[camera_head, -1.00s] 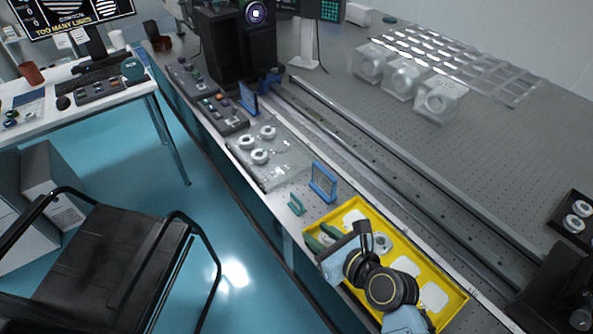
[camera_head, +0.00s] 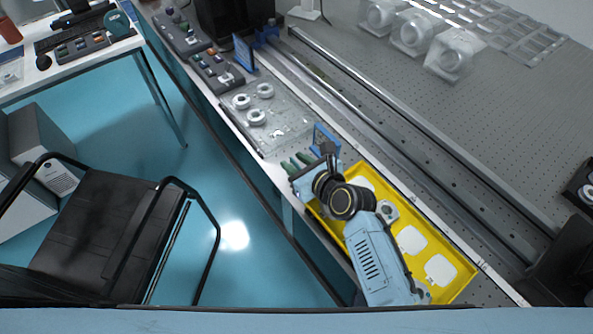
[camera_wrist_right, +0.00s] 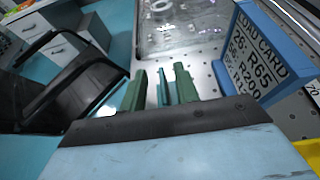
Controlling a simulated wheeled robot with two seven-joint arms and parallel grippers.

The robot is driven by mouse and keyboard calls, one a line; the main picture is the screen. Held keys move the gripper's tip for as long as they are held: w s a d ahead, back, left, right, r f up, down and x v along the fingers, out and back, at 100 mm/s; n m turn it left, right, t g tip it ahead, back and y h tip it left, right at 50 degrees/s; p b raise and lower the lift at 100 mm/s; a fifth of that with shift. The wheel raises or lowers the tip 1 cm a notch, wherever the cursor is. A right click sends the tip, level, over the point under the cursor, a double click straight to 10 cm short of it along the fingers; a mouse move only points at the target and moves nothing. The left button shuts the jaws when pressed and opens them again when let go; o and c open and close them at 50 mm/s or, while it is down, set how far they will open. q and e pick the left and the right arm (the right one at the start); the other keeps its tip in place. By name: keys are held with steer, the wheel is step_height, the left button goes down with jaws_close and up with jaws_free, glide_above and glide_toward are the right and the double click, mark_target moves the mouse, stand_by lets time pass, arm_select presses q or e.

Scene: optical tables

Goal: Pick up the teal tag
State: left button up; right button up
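The teal tag (camera_wrist_right: 163,87) stands upright on the perforated table top in the right wrist view. My right gripper (camera_wrist_right: 160,86) has two green fingers, one on each side of the tag. They are apart, with a gap to the left of the tag; the right finger is close to it, and I cannot tell whether it touches. In the head view my right gripper (camera_head: 296,162) is at the table's near edge, and the tag is hard to make out among the fingers. My left gripper is not in view.
A blue-framed load card (camera_wrist_right: 262,55) stands just right of the fingers. A yellow tray (camera_head: 462,276) with white pieces lies under my right arm. A clear plate (camera_head: 282,108) with white rings lies beyond. The black chair (camera_head: 105,225) stands off the table's near side.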

mark_target(295, 162)
steer(key=shift+b+x, duration=0.35)
steer(key=shift+x, duration=1.2)
steer(key=shift+d+f, duration=0.1)
jaws_close()
